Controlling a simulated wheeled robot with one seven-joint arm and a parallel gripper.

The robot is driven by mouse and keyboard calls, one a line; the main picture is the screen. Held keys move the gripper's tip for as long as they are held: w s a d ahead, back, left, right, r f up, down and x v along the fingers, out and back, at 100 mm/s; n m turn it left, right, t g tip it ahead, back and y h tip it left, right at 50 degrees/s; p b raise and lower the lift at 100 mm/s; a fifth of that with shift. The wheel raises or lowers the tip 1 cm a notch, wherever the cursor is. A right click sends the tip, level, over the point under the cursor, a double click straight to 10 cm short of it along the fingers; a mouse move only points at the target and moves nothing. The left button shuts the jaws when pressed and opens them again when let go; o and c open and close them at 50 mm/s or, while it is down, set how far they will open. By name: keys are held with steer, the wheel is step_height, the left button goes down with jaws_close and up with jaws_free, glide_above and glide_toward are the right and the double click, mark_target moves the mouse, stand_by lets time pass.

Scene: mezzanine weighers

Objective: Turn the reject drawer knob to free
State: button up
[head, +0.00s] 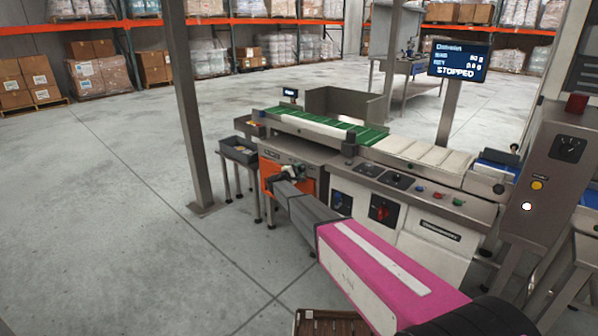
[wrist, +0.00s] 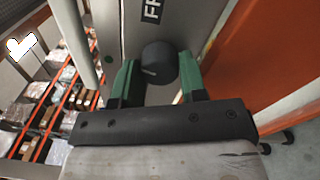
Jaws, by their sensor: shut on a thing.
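The round black knob (wrist: 158,62) sits on a grey panel (wrist: 108,35) in the wrist view. A short pale mark shows on its face, toward the lower left. Above it is a dark label (wrist: 152,10), cut by the frame edge, with the letters "FR" readable. My gripper (wrist: 157,72) has its green fingers on either side of the knob and is shut on it. In the head view my gripper (head: 288,172) is at the weigher's left end, by an orange panel (head: 269,170); the knob is hidden there.
The weigher's conveyor (head: 330,132) runs above my arm. A display (head: 459,60) reads STOPPED. A grey bin (head: 240,151) stands left of the weigher, and a steel post (head: 187,110) rises farther left. Open floor (head: 90,220) lies to the left.

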steer(key=m, duration=0.6)
steer(key=shift+m, duration=0.4)
stand_by(0.3)
steer(key=o, duration=0.9)
steer(key=shift+s+a, duration=0.1)
steer(key=v, duration=1)
steer(key=shift+s+a+f, duration=0.2)
steer(key=shift+a, duration=0.05)
